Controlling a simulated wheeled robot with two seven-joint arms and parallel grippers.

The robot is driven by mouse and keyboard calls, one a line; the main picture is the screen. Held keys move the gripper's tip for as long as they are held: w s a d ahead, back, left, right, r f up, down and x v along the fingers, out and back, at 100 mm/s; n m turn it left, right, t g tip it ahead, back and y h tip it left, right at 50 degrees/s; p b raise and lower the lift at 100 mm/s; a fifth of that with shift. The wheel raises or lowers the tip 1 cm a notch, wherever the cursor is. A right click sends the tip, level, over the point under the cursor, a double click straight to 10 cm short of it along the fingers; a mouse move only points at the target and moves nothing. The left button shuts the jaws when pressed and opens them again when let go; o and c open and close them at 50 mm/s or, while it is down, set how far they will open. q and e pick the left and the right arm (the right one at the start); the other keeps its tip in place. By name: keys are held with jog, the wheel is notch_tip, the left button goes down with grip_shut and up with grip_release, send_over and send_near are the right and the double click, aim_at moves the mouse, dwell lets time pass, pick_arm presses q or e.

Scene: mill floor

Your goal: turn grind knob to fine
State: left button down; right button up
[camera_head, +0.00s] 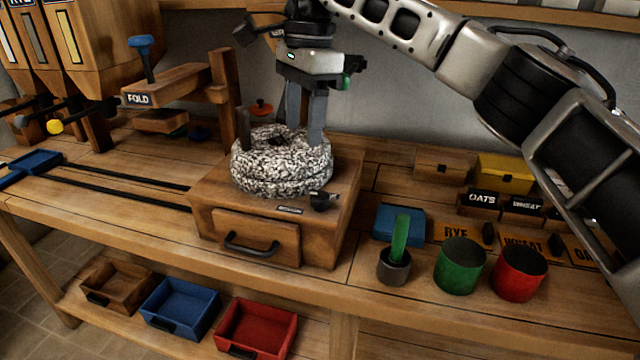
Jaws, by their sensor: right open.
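The mill is a wooden box (341,213) with a drawer and a speckled round millstone (280,176) on top. A small black knob (323,201) sits on the box top at the front right, beside a small label plate (289,209). The plate's text is too small to read, so I cannot tell the knob's setting. My right gripper (304,140) points down over the millstone, its fingers apart, behind and above the knob. A small orange-red knob (261,108) shows just left of the fingers. My left gripper is not in view.
A wooden press marked FOLD (170,85) stands at the left. Green (460,266) and red (518,272) cups and a grey cup (394,268) with a green handle stand at the right. Label plates and grain boxes lie behind them. Trays (180,306) sit on the lower shelf.

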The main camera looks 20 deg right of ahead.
aim_at(320, 195)
jog(key=shift+h, duration=0.6)
jog(key=d+f, duration=0.1)
jog(key=f, duration=0.8)
jog(key=d+f+p, duration=0.1)
jog(key=f, duration=0.3)
jog(key=shift+d+f, duration=0.15)
jog(key=shift+d, duration=0.15)
jog(key=c, duration=1)
